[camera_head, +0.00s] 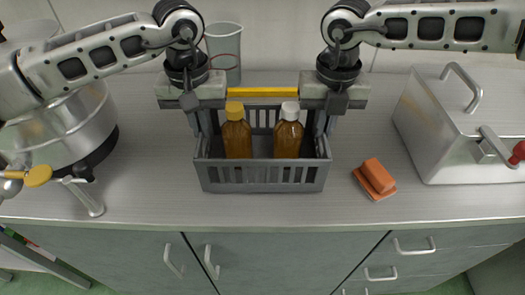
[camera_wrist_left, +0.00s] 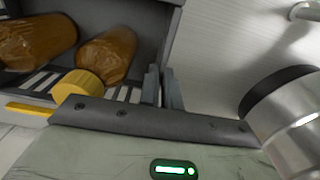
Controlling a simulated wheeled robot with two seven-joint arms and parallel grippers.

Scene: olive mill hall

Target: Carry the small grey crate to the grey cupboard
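The small grey crate (camera_head: 262,187) stands on the counter with slatted walls and a yellow strip along its far rim. Two amber bottles stand in it, one with a yellow cap (camera_head: 237,138) and one with a white cap (camera_head: 288,138). My left gripper (camera_head: 208,122) is at the crate's left wall. In the left wrist view its fingers (camera_wrist_left: 162,88) sit close together on either side of that wall, shut on it. My right gripper (camera_head: 325,122) is at the right wall, its fingers close together there and seemingly shut on it. No separate grey cupboard shows.
A lidded metal box (camera_head: 455,125) stands at the right, and an orange block (camera_head: 376,177) lies beside the crate. A steel vessel (camera_head: 65,125) with a tap stands at the left. A clear beaker (camera_head: 224,52) is behind. Grey-green cabinet doors (camera_head: 290,258) are below the counter.

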